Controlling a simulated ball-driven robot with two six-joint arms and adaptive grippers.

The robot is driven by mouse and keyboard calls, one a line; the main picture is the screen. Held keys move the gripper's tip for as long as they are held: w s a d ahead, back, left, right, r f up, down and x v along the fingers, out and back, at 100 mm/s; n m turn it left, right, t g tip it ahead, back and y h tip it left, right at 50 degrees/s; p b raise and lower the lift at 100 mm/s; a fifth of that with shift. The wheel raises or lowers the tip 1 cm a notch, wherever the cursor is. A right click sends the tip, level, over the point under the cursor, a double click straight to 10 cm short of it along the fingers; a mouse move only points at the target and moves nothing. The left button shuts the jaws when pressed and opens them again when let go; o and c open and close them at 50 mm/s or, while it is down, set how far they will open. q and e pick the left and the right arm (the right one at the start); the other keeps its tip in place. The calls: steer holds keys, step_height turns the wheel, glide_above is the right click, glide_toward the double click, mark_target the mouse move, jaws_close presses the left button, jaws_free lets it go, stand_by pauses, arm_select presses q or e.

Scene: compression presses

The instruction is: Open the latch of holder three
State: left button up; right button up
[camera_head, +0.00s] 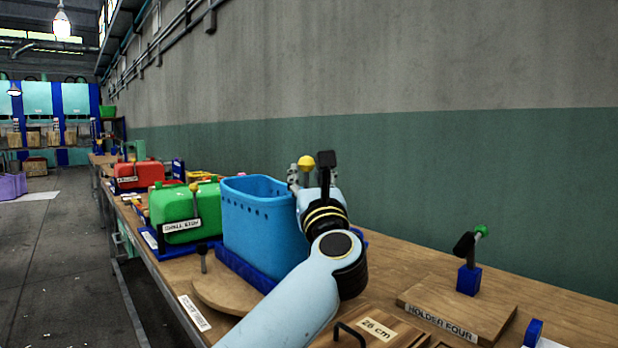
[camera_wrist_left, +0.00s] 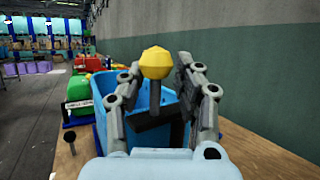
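A light blue bin (camera_head: 262,222) stands in a blue holder base (camera_head: 246,271) on the bench; no number label shows on this holder. A latch lever with a yellow knob (camera_head: 306,162) rises at the bin's right side. In the left wrist view the yellow knob (camera_wrist_left: 156,62) stands on a dark stem. My left gripper (camera_head: 310,180) is at this lever. Its fingers, seen in the wrist view (camera_wrist_left: 156,90), are apart on either side of the knob and stem, with gaps visible. My right gripper is not in view.
The holder four board (camera_head: 458,310) has a green-knobbed lever (camera_head: 481,231) at right. A wooden box marked 26 cm (camera_head: 375,328) is in front. Green (camera_head: 180,207) and red (camera_head: 140,175) containers stand farther along the bench. The wall (camera_head: 450,170) runs behind.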

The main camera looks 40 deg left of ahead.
arm_select(q)
steer(key=shift+d+f, duration=0.1)
steer(key=shift+s+d+f, duration=0.15)
steer(key=shift+d+f, duration=0.05)
steer(key=v, duration=0.6)
steer(key=shift+s+d, duration=0.3)
